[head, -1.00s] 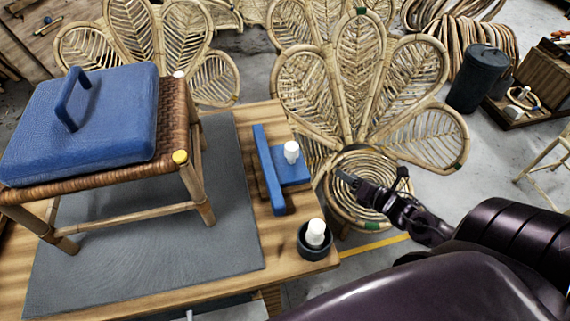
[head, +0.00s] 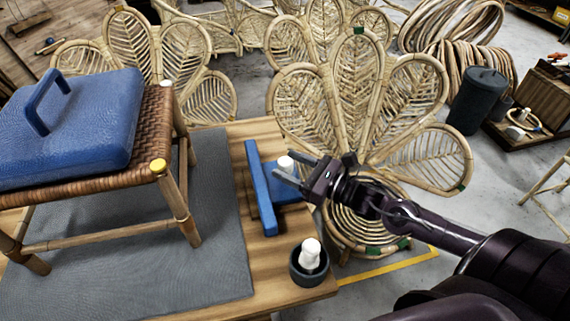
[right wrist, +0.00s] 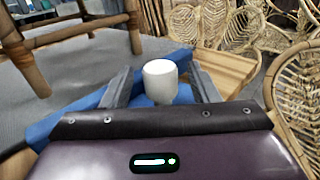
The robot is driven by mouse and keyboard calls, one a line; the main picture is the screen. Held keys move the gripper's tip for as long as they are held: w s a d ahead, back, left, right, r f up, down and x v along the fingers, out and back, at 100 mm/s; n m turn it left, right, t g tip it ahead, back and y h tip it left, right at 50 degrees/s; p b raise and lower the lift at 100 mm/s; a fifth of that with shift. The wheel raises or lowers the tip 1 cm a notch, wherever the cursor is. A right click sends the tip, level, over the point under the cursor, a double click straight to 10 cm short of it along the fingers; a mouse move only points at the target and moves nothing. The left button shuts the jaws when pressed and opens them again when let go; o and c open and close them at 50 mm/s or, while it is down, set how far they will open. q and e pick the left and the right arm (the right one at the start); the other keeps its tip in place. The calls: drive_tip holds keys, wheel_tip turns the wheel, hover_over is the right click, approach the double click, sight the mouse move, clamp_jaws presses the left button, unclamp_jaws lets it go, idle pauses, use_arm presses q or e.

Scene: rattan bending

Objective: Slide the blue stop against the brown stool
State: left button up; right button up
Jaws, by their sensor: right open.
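The blue stop (head: 261,187) lies on the wooden table beside the grey mat, its long bar towards the mat. Its white knob (head: 285,163) stands up on its right part. The brown woven stool (head: 150,130) stands on the mat at left, apart from the stop. My right gripper (head: 284,172) is open at the knob. In the right wrist view the white knob (right wrist: 160,80) stands between the two open fingers (right wrist: 157,88), with blue surface below. Whether the fingers touch the knob cannot be told. My left gripper is not in view.
A blue cushion-like block with a handle (head: 75,125) rests on the stool seat. A dark cup with a white-topped item (head: 309,266) stands near the table's front right edge. Rattan petal-backed chairs (head: 370,110) stand behind and right of the table.

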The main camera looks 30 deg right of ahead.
drive_tip(key=shift+x, duration=0.95)
drive_tip(key=shift+c, duration=0.4)
clamp_jaws()
drive_tip(key=shift+a, duration=0.1)
